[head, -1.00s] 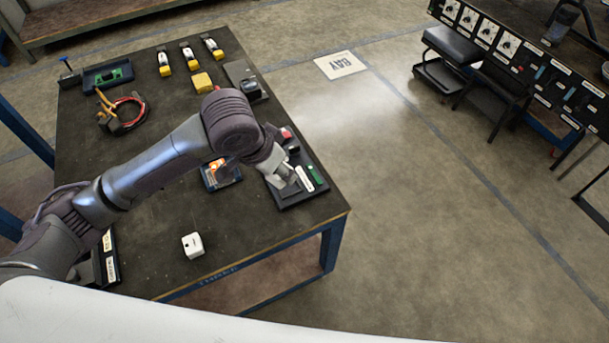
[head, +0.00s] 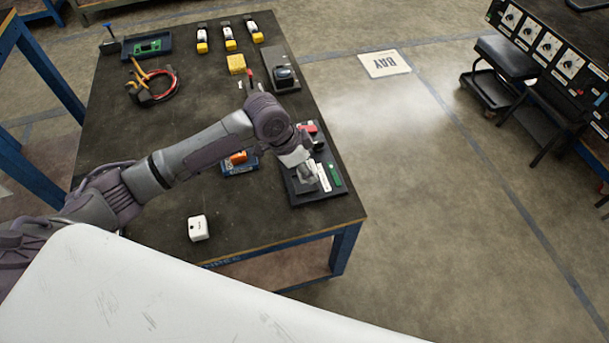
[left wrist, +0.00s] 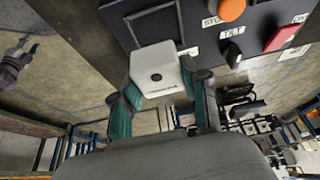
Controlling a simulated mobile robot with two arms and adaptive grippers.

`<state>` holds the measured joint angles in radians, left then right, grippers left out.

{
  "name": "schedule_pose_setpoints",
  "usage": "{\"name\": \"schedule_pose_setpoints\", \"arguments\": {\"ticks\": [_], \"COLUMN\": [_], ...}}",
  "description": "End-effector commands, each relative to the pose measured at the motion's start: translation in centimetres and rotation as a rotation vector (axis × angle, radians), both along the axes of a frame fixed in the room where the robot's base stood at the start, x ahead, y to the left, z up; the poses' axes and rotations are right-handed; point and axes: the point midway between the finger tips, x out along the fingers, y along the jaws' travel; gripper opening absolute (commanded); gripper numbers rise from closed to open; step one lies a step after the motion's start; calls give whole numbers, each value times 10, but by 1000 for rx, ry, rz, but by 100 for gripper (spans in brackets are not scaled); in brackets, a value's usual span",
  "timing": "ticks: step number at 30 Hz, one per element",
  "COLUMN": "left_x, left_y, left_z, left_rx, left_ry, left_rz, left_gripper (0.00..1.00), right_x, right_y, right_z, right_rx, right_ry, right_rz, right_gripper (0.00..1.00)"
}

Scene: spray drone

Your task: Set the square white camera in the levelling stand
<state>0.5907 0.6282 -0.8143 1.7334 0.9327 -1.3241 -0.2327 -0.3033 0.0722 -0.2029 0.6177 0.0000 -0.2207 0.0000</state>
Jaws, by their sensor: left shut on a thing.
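My left gripper (head: 307,172) is over the dark panel board (head: 310,198) at the table's right edge. In the left wrist view its green-lined fingers (left wrist: 160,90) are shut on the square white camera (left wrist: 155,60), which has a dark round spot on its face. The arm mostly hides the grip in the head view. What looks like my right gripper (left wrist: 22,57) shows at the left edge of the wrist view.
Another small white box (head: 198,228) sits near the table's front edge. A blue box (head: 240,165) lies left of the board.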

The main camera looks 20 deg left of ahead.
Motion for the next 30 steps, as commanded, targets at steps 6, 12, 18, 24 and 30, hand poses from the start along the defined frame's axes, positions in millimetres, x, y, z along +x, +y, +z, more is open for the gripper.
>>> {"name": "schedule_pose_setpoints", "arguments": {"ticks": [6,12,18,24,30], "left_x": [4,3,4,3,3], "left_y": [8,8,8,8,8], "left_z": [-12,-40,-45,-48,-56], "left_rx": [0,0,1,0,2], "left_ry": [0,2,-2,0,1], "left_rz": [1,1,1,1,1], "left_gripper": [9,9,9,9,9], "right_x": [5,5,5,5,5], "right_y": [-6,-8,-9,-9,-8], "right_z": [-1,-4,-3,-3,-4], "right_rx": [-7,-10,-10,-10,-9], "right_ry": [-7,-7,-8,-8,-8], "right_rz": [1,0,-1,-1,-1], "right_gripper": [40,40,40,40,40]}}
